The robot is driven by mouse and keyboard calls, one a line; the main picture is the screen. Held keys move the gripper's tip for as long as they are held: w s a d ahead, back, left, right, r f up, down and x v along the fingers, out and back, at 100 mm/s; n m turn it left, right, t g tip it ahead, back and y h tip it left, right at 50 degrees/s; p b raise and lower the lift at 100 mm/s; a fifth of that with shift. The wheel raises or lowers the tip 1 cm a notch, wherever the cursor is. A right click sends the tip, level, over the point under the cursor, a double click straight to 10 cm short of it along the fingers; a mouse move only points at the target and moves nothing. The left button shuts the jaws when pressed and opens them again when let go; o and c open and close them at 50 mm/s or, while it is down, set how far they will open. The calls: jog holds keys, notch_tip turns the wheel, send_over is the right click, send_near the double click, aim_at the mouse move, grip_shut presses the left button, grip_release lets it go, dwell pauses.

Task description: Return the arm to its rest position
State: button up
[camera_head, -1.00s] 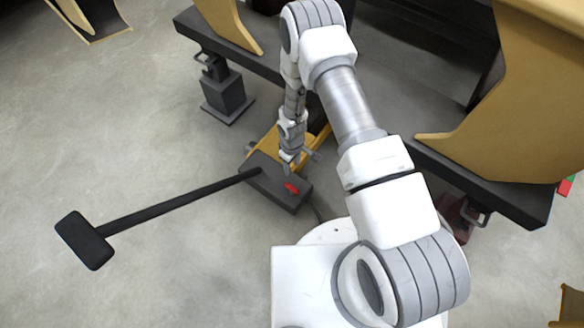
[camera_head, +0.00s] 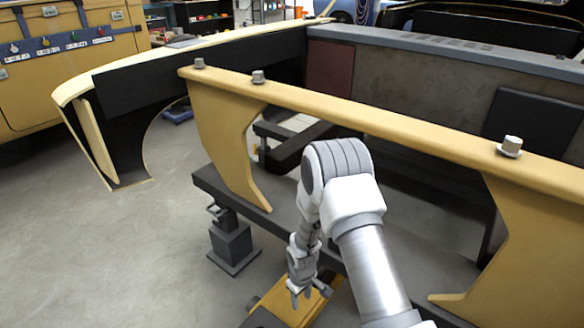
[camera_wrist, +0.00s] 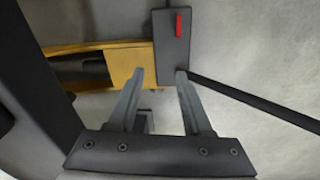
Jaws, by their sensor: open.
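My gripper (camera_head: 308,292) hangs at the end of my bent white and grey arm in the head view. It is above a yellow floor jack (camera_head: 290,306), beside the dark lower beam. In the wrist view its two grey fingers (camera_wrist: 160,77) are spread apart with nothing between them. The jack's yellow body (camera_wrist: 122,62) and black end plate (camera_wrist: 171,55) with a red piece (camera_wrist: 178,25) lie beyond the fingertips. The jack's near end is cut off in the head view.
A yellow vehicle frame (camera_head: 400,120) with bolts stands in front of me. Its dark lower beam (camera_head: 222,188) runs close behind my gripper. A grey stand (camera_head: 232,243) is under it. The jack's black handle (camera_wrist: 260,105) stretches right. Concrete floor (camera_head: 110,240) at left is clear.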

jog(key=s+d+r+m+t, duration=0.1)
jog(key=d+r+m, duration=0.15)
jog(key=r, duration=1.25)
jog(key=s+d+r+m+t, duration=0.15)
jog(key=d+r, duration=0.25)
jog(key=r, duration=1.2)
jog(key=s+d+r+m+t, duration=0.1)
jog(key=s+d+r+m, duration=0.1)
jog(key=s+r, duration=0.7)
jog(key=s+d+r+m+t, duration=0.25)
jog(key=s+r, duration=0.35)
jog(key=s, duration=0.5)
notch_tip(320, 180, up, 22)
jog(key=g+p, duration=0.1)
jog(key=p, duration=2.1)
